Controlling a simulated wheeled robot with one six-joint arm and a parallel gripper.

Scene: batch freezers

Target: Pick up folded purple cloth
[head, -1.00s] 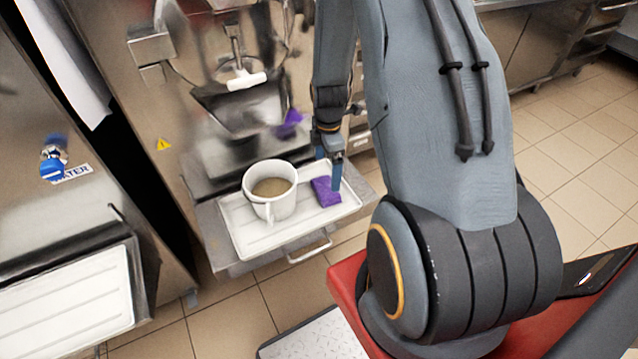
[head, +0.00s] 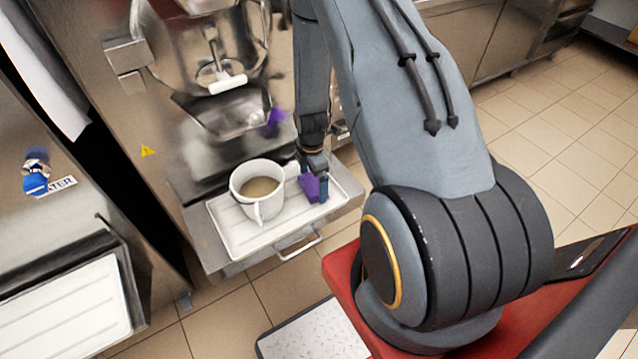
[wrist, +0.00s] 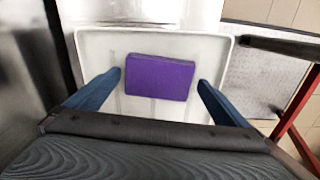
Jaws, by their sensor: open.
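The folded purple cloth (wrist: 160,78) lies flat on the white ribbed tray (wrist: 100,52) in the wrist view. In the head view the cloth (head: 309,187) is partly hidden behind my gripper (head: 316,190). My gripper is open in the wrist view (wrist: 160,84), with one blue finger on each side of the cloth. A gap shows between each finger and the cloth's edges. How high the fingertips are above the tray is hard to tell.
A white pitcher (head: 247,206) with brownish liquid stands on the tray, left of the cloth. The steel machine (head: 165,120) rises behind. A second white tray (head: 70,310) is at the lower left. Tiled floor is open at the right.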

